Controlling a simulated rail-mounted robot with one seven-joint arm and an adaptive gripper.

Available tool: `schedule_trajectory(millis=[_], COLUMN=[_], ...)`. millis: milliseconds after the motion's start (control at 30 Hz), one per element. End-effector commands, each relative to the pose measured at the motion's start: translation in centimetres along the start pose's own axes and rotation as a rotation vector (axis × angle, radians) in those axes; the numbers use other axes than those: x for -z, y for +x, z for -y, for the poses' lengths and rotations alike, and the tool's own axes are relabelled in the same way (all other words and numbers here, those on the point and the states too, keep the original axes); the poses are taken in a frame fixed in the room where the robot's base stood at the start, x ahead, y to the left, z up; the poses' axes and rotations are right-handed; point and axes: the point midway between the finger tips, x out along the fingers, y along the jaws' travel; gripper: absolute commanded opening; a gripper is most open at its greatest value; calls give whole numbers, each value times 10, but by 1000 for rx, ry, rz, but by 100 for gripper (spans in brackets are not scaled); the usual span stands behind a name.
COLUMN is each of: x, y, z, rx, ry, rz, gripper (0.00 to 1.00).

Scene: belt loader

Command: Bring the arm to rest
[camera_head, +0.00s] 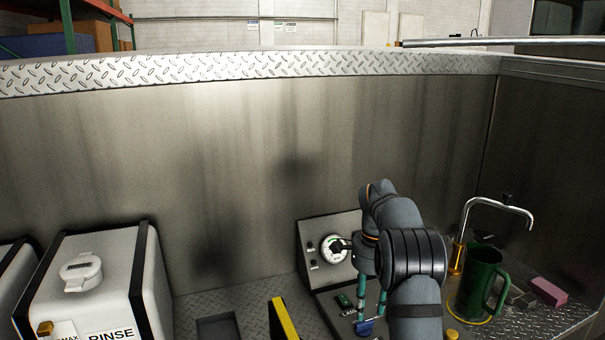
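My arm rises from the bottom edge at the right of centre and bends over near the control panel (310,232). Its dark wrist end hangs in front of the panel, close to the round white gauge (332,249). Two slim teal pieces (372,298) show below the wrist, above a small blue item (365,327). I cannot tell whether these teal pieces are the fingers of my gripper. The rest of my gripper is hidden behind the arm's thick black joint, so its opening and any contact are unclear.
A green mug (476,284) stands right of my arm, near a curved metal tap (502,203) and a pink block (549,292). A white RINSE tank (90,275) stands at left. A yellow-topped bar (285,318) and a dark tray (218,328) lie between. A metal wall (230,170) closes the back.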

Motion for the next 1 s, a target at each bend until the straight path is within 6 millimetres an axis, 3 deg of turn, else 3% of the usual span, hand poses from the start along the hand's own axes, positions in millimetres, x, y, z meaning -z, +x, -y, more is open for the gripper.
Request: schedule_trajectory(millis=[200, 400, 833, 1000], x=[0, 0, 0, 0], y=[38, 57, 58, 49], z=[-1, 0, 0, 1], rx=[-3, -1, 1, 3], ry=[0, 0, -17, -5], rz=[1, 0, 0, -1], gripper=[39, 39, 39, 39])
